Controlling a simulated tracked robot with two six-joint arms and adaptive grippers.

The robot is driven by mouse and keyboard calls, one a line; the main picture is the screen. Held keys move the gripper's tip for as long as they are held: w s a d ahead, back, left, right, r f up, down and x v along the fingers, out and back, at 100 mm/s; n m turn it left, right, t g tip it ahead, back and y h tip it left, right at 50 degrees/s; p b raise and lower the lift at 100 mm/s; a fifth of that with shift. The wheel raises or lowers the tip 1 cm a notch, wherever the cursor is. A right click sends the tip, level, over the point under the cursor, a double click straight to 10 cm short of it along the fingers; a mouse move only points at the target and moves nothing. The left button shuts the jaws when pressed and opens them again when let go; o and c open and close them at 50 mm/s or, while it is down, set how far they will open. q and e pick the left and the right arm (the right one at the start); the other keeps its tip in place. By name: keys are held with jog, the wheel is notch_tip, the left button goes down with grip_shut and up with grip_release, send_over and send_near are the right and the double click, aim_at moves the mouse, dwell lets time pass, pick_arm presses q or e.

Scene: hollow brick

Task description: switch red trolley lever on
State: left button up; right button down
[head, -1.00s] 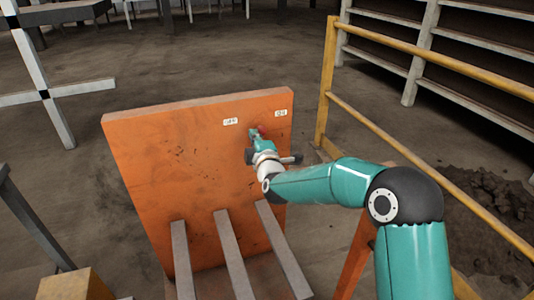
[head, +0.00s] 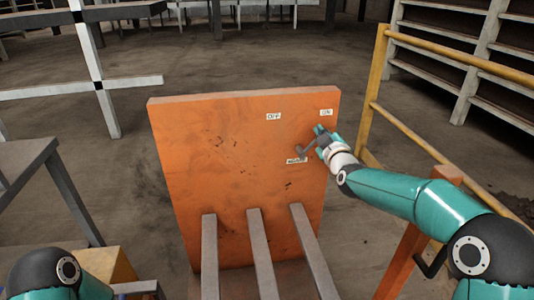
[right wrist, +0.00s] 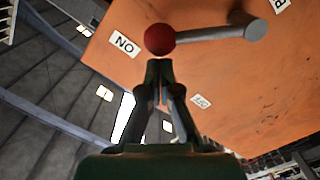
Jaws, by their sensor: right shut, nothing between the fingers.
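The orange trolley panel (head: 225,170) stands upright, with an OFF label (head: 273,116) and an ON label (head: 326,112) along its top. The lever (head: 306,147) runs from its grey pivot up and right toward ON. In the right wrist view its red ball (right wrist: 160,39) is close to the ON label (right wrist: 125,45), and its grey rod (right wrist: 210,34) leads right to the pivot (right wrist: 256,28). My right gripper (head: 321,131) is shut and empty at the lever's end. Its fingertips (right wrist: 158,66) are just below the ball; contact is unclear. My left gripper is out of view.
Grey bars (head: 255,250) stick out in front of the panel. A yellow railing (head: 378,85) stands to the right, with shelving (head: 465,60) behind it. A grey table (head: 25,165) is at the left. Open floor lies behind the panel.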

jog(key=shift+d+f, duration=0.1)
dwell(0.5)
jog(key=s+a+r+p, duration=0.1)
jog(key=s+r+p, duration=0.1)
jog(key=s, duration=0.9)
jog(key=shift+a+r, duration=0.25)
jog(key=shift+r, duration=0.5)
